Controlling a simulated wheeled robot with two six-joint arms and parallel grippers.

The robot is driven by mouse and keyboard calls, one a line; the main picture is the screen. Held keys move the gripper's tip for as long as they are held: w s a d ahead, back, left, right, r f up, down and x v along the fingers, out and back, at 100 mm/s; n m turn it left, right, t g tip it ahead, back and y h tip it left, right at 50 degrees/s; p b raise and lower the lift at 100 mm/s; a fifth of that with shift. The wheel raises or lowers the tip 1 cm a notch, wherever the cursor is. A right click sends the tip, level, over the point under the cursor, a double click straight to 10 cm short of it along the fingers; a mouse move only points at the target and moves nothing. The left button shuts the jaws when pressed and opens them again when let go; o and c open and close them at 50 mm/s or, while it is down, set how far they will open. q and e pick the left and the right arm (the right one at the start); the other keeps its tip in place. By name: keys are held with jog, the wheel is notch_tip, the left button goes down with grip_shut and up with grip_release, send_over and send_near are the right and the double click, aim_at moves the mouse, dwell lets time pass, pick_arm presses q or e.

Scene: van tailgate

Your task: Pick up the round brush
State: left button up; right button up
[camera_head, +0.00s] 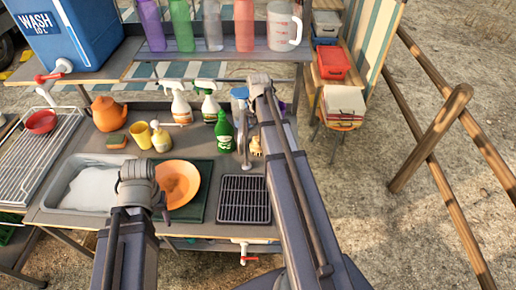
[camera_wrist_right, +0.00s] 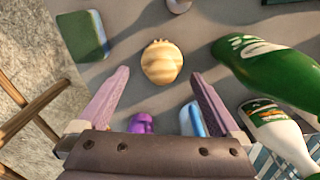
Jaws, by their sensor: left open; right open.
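The round brush (camera_wrist_right: 162,62) is a small tan, ridged, rounded thing standing on the grey counter in the right wrist view. It lies just beyond and between the spread fingertips of my right gripper (camera_wrist_right: 158,84), which is open and empty. In the head view the brush (camera_head: 256,146) shows partly beside my right arm, behind the sink tap. The right fingers are hidden in the head view. My left gripper (camera_head: 161,205) is over the orange plate's left edge, near the sink basin; its fingers are small there.
A green bottle (camera_wrist_right: 265,70) and a white spray bottle (camera_wrist_right: 277,135) stand right of the brush in the wrist view. A purple item (camera_wrist_right: 142,123) and a blue item (camera_wrist_right: 192,118) are near my fingers. A green block (camera_wrist_right: 82,36) lies left. An orange plate (camera_head: 178,182) lies in front.

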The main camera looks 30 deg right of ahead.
aim_at(258, 137)
jog(key=f+b, duration=0.5)
jog(key=shift+w+f, duration=0.15)
jog(key=shift+w, duration=0.05)
jog(key=shift+c, duration=0.4)
jog(key=c, duration=1.1)
jog(key=shift+r, duration=0.25)
notch_tip(258, 137, up, 28)
jog(key=p, duration=2.8)
